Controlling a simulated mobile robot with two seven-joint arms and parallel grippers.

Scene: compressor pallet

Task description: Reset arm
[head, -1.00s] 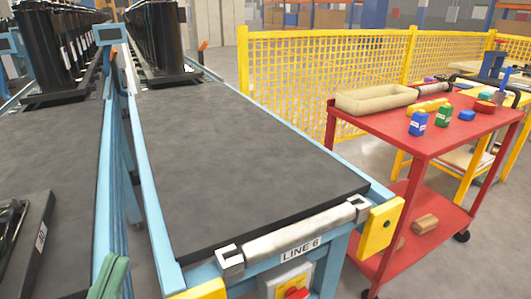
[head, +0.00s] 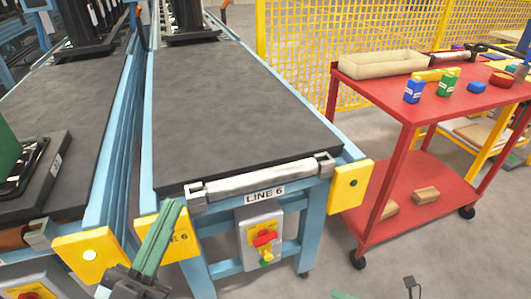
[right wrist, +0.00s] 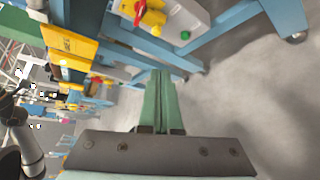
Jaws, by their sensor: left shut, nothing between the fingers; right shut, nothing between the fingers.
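My left gripper (head: 172,208) has long green fingers pressed together and points up in front of the yellow corner block at the near left of the Line 6 conveyor. It holds nothing. My right gripper (right wrist: 161,76) shows in the right wrist view with its green fingers together and empty, over the blue frame and grey floor. In the head view only a green tip of my right gripper (head: 342,295) shows at the bottom edge.
The Line 6 conveyor (head: 235,100) has a bare black top near me and a switch box (head: 262,240) below. A red cart (head: 400,110) with a beige tray (head: 382,65) and small boxes stands at the right. Floor between them is clear.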

